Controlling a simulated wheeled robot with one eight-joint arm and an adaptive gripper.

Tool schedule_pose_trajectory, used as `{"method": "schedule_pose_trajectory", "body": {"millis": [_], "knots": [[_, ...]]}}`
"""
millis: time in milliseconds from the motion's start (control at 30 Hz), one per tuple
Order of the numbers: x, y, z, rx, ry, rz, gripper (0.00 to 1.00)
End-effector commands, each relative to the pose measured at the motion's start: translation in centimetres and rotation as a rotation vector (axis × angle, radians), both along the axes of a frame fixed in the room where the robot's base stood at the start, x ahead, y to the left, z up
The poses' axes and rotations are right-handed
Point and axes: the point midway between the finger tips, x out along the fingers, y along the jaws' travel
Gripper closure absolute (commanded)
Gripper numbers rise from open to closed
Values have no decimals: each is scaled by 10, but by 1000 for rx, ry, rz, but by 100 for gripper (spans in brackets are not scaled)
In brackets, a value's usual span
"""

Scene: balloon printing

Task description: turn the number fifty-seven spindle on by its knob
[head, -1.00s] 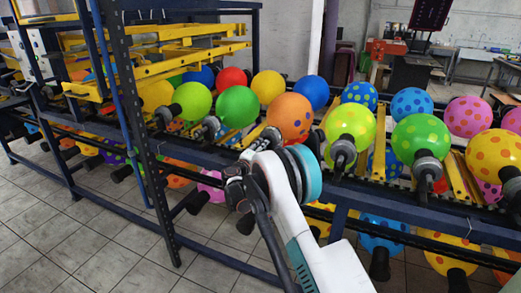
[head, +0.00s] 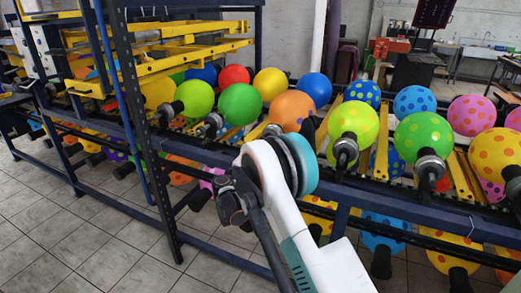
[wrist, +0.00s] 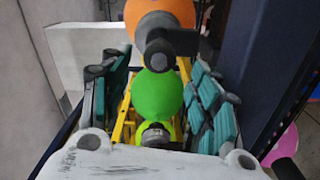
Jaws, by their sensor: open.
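A row of balloons on spindles with dark round knobs runs along the machine. No number is legible, so I cannot tell which spindle is fifty-seven. In the head view, an orange balloon (head: 290,109) and a lime dotted balloon (head: 354,121) with its knob (head: 345,151) are near my arm's end. In the wrist view, my gripper (wrist: 158,76) is open, with teal pads left and right.
A dark blue frame rail (head: 225,158) runs along the front, with a dark post (head: 148,140) at the left. Yellow bars (head: 381,150) lie between balloons. More balloons hang on a lower row. Tiled floor (head: 60,235) is free at the lower left.

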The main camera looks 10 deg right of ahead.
Motion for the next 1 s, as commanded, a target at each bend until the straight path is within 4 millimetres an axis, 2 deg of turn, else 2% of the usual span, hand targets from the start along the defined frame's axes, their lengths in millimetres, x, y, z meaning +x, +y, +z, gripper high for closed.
{"method": "schedule_pose_trajectory", "body": {"millis": [200, 433, 767, 867, 1000], "knots": [[-29, 22, 0, 0, 1, 1, 44], [-40, 29, 0, 0, 0, 0, 44], [-40, 28, 1, 4, 2, -1, 44], [-43, 23, 9, 23, 10, -7, 44], [-53, 5, 34, 91, 40, -24, 44]]}}
